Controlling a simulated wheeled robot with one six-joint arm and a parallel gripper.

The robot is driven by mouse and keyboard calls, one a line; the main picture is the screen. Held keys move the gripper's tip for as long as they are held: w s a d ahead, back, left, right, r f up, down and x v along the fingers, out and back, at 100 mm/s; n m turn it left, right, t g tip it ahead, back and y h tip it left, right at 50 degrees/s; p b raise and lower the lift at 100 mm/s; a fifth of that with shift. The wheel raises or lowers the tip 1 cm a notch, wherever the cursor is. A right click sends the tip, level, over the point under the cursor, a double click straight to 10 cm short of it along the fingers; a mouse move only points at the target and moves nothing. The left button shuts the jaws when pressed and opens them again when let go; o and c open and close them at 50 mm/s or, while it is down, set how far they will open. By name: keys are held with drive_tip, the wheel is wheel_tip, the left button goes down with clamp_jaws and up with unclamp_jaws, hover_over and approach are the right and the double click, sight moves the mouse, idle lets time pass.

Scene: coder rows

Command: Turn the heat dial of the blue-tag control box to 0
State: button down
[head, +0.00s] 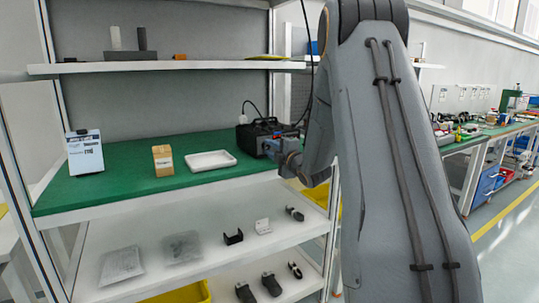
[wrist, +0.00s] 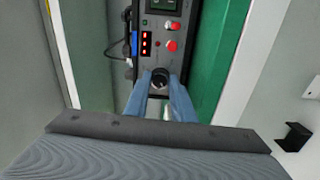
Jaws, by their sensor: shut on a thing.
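The control box (head: 258,133) is black with a top handle. It stands at the right end of the green bench top in the head view. In the wrist view its dark front panel (wrist: 155,22) fills the top middle, with a blue tag (wrist: 134,43) at its left edge. My gripper (wrist: 161,86) has its two blue fingers shut on a black round dial (wrist: 160,75) at the panel's near end. The dial's pointer and scale are too small or covered to read. In the head view my gripper (head: 277,148) meets the box front, and its fingertips are hard to make out.
Red knobs (wrist: 171,46) and a lit red display (wrist: 146,43) sit beyond the dial on the panel. A white tray (head: 211,160), a small brown box (head: 163,160) and a white-blue carton (head: 85,152) stand left on the bench. A shelf (head: 180,66) runs above.

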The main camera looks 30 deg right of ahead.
drive_tip(key=shift+n+b, duration=0.3)
drive_tip(key=shift+n, duration=0.1)
drive_tip(key=c, duration=1.8)
unclamp_jaws()
drive_tip(key=shift+s, duration=0.1)
drive_tip(key=s, duration=0.7)
drive_tip(key=shift+s, duration=0.35)
drive_tip(key=shift+d, duration=0.1)
